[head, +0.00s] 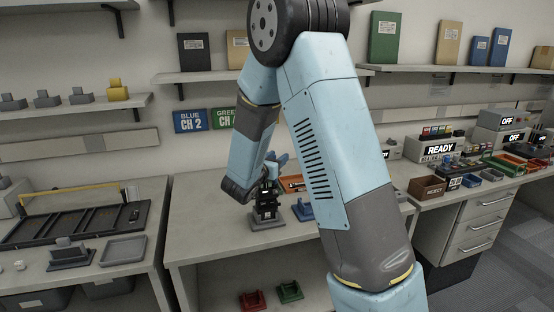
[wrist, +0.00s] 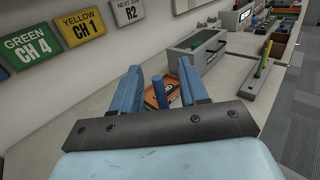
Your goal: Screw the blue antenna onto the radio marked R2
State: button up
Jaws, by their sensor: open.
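My gripper (wrist: 160,80) shows in the wrist view with its two blue fingers apart. A slim blue upright piece (wrist: 158,92), perhaps the blue antenna, appears between the fingers, in front of an orange tray (wrist: 150,102); whether it touches a finger I cannot tell. In the head view my gripper (head: 279,160) is above the middle bench, partly hidden by my arm. Just below it a dark radio (head: 266,204) stands upright in a grey holder (head: 266,223). I cannot read a mark on this radio.
A blue holder (head: 303,210) stands right of the radio, beside my arm. The orange tray (head: 292,183) lies behind. Red (head: 252,300) and green (head: 289,291) holders sit on the lower shelf. The bench's left part is clear.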

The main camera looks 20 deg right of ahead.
jog(key=v, duration=1.3)
jog(key=shift+s+a, duration=0.15)
jog(key=shift+a, duration=0.05)
